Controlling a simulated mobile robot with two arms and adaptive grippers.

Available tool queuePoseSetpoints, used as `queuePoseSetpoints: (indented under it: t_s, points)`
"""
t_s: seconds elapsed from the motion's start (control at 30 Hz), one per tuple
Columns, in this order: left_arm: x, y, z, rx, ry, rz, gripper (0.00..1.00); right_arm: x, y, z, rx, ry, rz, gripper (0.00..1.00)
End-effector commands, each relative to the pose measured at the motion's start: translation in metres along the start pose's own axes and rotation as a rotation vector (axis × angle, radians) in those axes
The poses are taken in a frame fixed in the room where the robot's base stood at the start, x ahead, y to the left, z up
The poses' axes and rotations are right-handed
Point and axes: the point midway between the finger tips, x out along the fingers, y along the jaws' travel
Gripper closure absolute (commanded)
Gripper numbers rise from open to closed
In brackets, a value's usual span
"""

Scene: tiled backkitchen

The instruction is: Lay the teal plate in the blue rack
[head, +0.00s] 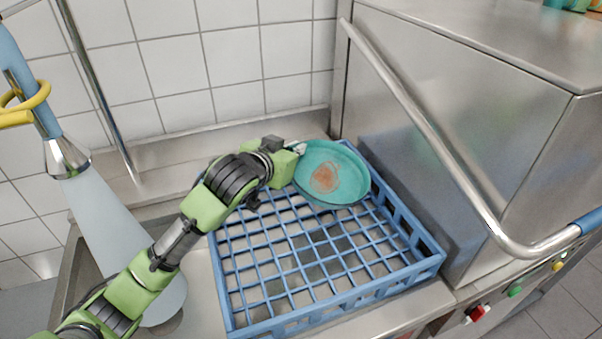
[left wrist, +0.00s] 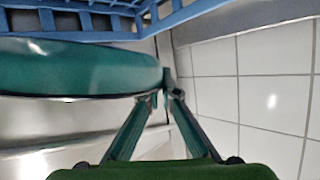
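The teal plate (head: 340,181) has a reddish-brown stain in its middle and appears over the back corner of the blue rack (head: 318,303). My left gripper (head: 297,149) is shut on the plate's left rim. In the left wrist view, the two fingers (left wrist: 167,97) close in at the edge of the plate (left wrist: 80,68), seen almost edge-on. The rack (left wrist: 70,35) shows along the top of that view; I cannot tell whether the plate touches it. The rack's open grid looks empty in front of the plate. My right gripper is not in view.
A steel dishwasher (head: 480,110) with a tubular handle (head: 425,125) stands close on the rack's right. A tiled wall (head: 235,60) is behind. A spray hose with a yellow ring (head: 30,105) hangs at the left, near a sink (head: 85,265).

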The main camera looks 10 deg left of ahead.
Motion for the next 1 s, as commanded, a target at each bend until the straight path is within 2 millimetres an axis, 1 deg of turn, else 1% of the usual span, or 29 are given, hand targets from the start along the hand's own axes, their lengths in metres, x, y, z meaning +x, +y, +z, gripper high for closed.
queuePoseSetpoints:
  t_s: [0.03,0.17,0.2,0.3,0.4,0.5,0.67,0.73,0.8,0.9,1.0]
  points:
    - [0.011,-0.004,-0.002,-0.002,-0.001,-0.001,1.0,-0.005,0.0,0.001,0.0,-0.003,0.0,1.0]
    - [0.038,-0.012,0.0,-0.001,0.0,0.0,1.0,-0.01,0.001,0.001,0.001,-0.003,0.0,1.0]
    - [0.047,-0.013,0.007,-0.001,-0.003,0.0,1.0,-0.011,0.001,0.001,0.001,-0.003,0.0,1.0]
    - [0.067,-0.016,0.019,-0.002,-0.003,0.0,1.0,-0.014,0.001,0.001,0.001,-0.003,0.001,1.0]
    - [0.082,-0.019,0.028,-0.001,-0.001,0.001,1.0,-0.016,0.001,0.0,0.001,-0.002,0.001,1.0]
    - [0.092,-0.021,0.033,-0.001,0.003,0.001,1.0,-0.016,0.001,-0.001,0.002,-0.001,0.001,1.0]
    - [0.1,-0.022,0.038,0.0,0.002,0.001,1.0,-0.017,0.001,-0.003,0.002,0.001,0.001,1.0]
    - [0.106,-0.022,0.044,0.0,-0.001,0.002,1.0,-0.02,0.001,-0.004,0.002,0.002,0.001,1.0]
    - [0.109,-0.021,0.054,0.0,-0.002,0.002,1.0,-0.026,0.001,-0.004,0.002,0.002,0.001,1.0]
    - [0.113,-0.02,0.065,0.0,0.0,0.002,1.0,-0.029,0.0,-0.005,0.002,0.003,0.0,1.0]
    - [0.115,-0.019,0.068,0.0,0.003,0.003,1.0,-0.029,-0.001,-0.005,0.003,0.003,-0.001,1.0]
